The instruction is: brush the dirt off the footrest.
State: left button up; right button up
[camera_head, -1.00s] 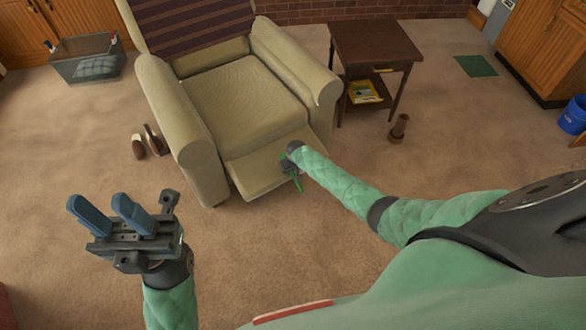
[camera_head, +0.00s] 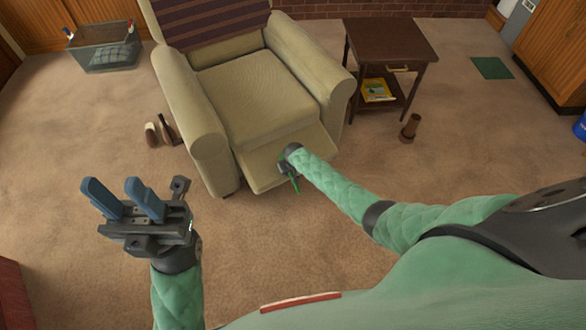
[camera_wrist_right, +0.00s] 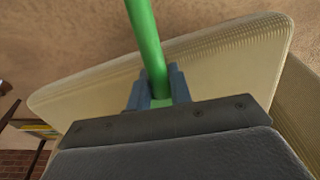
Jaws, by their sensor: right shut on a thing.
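The footrest (camera_head: 258,172) is the beige panel folded out at the front of the armchair. It also fills much of the right wrist view (camera_wrist_right: 225,65). My right gripper (camera_head: 290,168) is at the footrest's front right part. In the wrist view its blue fingers (camera_wrist_right: 158,90) are shut on a green handle (camera_wrist_right: 147,35). The brush head is not clearly visible, and I cannot tell whether it touches the footrest. No dirt can be made out. My left gripper (camera_head: 123,202) is raised over the carpet at the lower left, its two blue fingers apart and empty.
The beige armchair (camera_head: 238,95) has wide arms either side of the seat. A dark side table (camera_head: 388,40) stands to its right, with a brown object (camera_head: 409,128) on the floor nearby. Shoes (camera_head: 158,131) lie left of the chair. Open carpet is in front.

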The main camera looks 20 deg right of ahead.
aim_at(282, 176)
jog(key=shift+s+a+p, duration=0.15)
jog(key=shift+a+p, duration=0.1)
jog(key=shift+a, duration=0.65)
jog(key=shift+s+a+p, duration=0.1)
jog(key=shift+a+p, duration=0.15)
jog(key=shift+a, duration=0.6)
jog(key=shift+r, duration=0.1)
jog(key=p+v, duration=0.6)
jog(key=shift+p, duration=0.35)
jog(key=p+v, duration=0.3)
jog(key=shift+w, duration=0.1)
